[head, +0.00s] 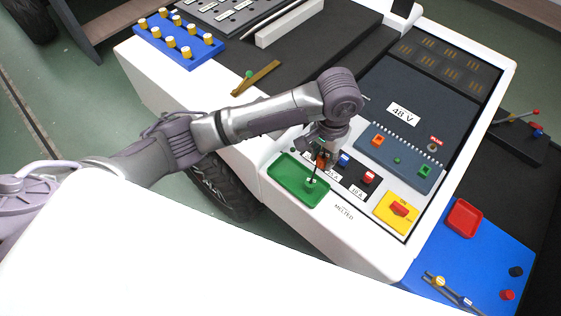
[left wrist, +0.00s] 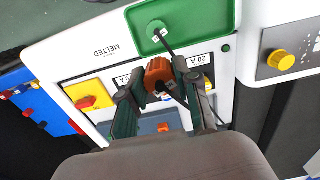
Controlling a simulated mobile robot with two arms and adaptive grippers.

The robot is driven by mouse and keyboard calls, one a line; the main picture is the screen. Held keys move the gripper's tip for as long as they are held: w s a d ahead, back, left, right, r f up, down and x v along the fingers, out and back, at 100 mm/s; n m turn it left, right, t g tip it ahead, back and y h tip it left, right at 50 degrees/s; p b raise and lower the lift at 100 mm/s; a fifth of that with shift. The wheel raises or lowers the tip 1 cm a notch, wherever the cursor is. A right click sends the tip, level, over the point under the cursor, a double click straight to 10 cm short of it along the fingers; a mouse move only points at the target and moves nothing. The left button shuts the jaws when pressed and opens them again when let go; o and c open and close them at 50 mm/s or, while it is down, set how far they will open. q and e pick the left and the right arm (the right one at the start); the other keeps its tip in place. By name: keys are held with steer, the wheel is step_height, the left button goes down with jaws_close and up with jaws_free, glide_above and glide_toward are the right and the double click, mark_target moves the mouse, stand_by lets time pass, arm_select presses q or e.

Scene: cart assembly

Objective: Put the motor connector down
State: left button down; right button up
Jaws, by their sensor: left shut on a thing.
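The motor connector, which I take to be the orange block with dark parts (left wrist: 158,72), sits between the fingertips of my left gripper (left wrist: 152,80) in the left wrist view. The gripper is shut on it. In the head view the left gripper (head: 323,155) points down over the near edge of the white cart's panel, beside the green tray (head: 283,178), and the orange block shows small under it. I cannot tell whether the block touches the panel. My right gripper is in neither view.
A green-knobbed piece with a dark rod (head: 311,182) lies in the green tray, close to the gripper. Blue (head: 344,158) and red (head: 369,177) fuses stand beside the gripper. A yellow switch plate (head: 397,211) and a red tray (head: 464,218) lie to the right.

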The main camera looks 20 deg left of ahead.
arm_select(q)
steer(key=a+f, duration=0.1)
steer(key=a, duration=0.2)
steer(key=a+f+p, duration=0.1)
steer(key=a+f, duration=0.3)
steer(key=a, duration=0.1)
steer(key=shift+a, duration=0.3)
steer(key=shift+a+f, duration=0.15)
steer(key=shift+a, duration=0.05)
steer(key=shift+f+p, duration=0.35)
steer(key=shift+f, duration=1.7)
steer(key=c, duration=0.8)
jaws_free()
steer(key=shift+f, duration=0.1)
steer(key=shift+w+r, duration=0.1)
steer(key=shift+r, duration=0.2)
step_height(320, 180, up, 12)
steer(key=shift+f+b, duration=0.15)
steer(key=shift+b, duration=0.3)
